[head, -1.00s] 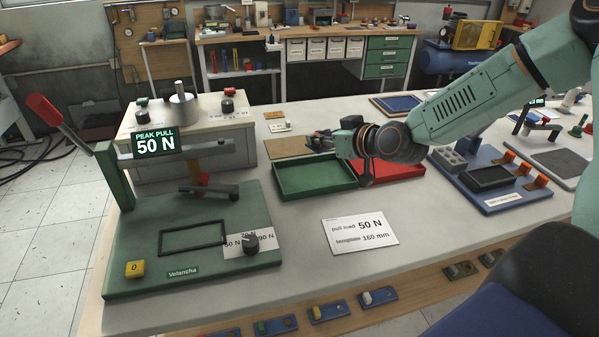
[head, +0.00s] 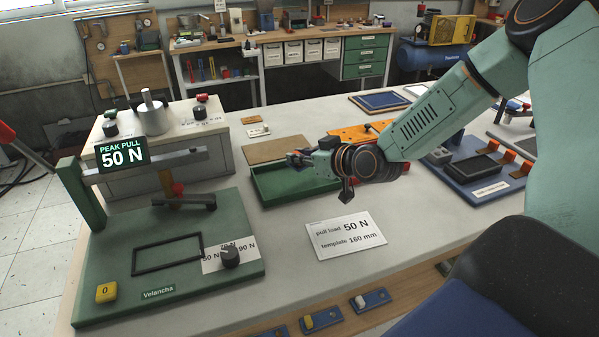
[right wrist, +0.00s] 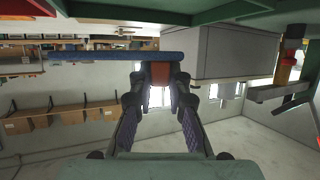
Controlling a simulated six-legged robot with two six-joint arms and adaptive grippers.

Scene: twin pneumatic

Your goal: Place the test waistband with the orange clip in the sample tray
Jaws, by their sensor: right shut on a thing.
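My right gripper (head: 296,158) is above the green tray (head: 268,190), near its back edge. In the right wrist view its fingers (right wrist: 160,85) are shut on the waistband with the orange clip: the orange clip (right wrist: 160,72) sits between the fingertips, and the blue band (right wrist: 100,56) stretches to the left. In the head view the held piece is too small to make out clearly. The green tray shows no contents in its visible part; my gripper and wrist cover its right side. My left gripper is in neither view.
The green pull tester (head: 180,240) reads 50 N at the left, with a grey box (head: 140,185) behind it. A white card (head: 345,236) lies in front of the tray. An orange panel (head: 350,134) and a blue fixture (head: 490,188) are to the right. The front bench top is mostly clear.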

